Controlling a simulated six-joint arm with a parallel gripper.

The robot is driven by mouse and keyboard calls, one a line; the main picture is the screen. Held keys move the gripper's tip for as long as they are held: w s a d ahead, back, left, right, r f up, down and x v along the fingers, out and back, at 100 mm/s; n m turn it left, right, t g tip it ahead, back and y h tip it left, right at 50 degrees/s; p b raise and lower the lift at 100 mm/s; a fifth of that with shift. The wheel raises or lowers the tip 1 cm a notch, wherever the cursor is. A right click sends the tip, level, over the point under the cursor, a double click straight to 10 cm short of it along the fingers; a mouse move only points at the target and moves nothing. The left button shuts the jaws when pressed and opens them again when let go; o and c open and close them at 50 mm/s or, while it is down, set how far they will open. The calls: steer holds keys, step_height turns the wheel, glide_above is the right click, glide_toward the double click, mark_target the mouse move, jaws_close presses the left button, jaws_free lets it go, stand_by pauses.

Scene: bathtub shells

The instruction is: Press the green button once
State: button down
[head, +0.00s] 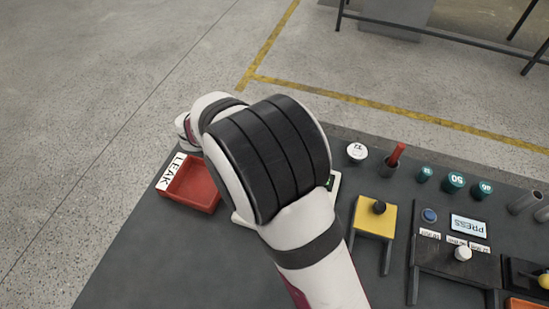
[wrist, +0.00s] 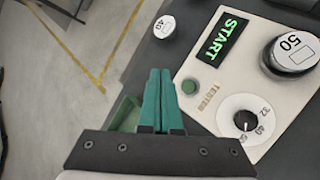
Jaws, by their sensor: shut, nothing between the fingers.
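The green button (wrist: 189,87) is a small round knob on a pale control box (wrist: 208,84) in the wrist view. Above it is a black display (wrist: 222,38) with START lit in green. My gripper (wrist: 160,72) has teal fingers, shut together and empty. In the wrist picture its fingertips are just left of the green button; I cannot tell their height above it. In the head view my arm hides the gripper and the button, and only an edge of the control box (head: 335,180) shows.
On the control box are a dial (wrist: 246,122) and a black cylinder marked 50 (wrist: 292,52). A green tray (wrist: 125,112) is left of the fingers. A red LEAK tray (head: 192,185) and yellow stand (head: 374,216) flank my arm on the dark table.

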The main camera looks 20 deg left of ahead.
steer(key=shift+f, duration=4.4)
steer(key=shift+d+f, duration=0.1)
steer(key=shift+f, duration=0.05)
steer(key=shift+f, duration=0.25)
steer(key=shift+f, duration=0.4)
steer(key=shift+r, duration=0.8)
steer(key=shift+r, duration=2.5)
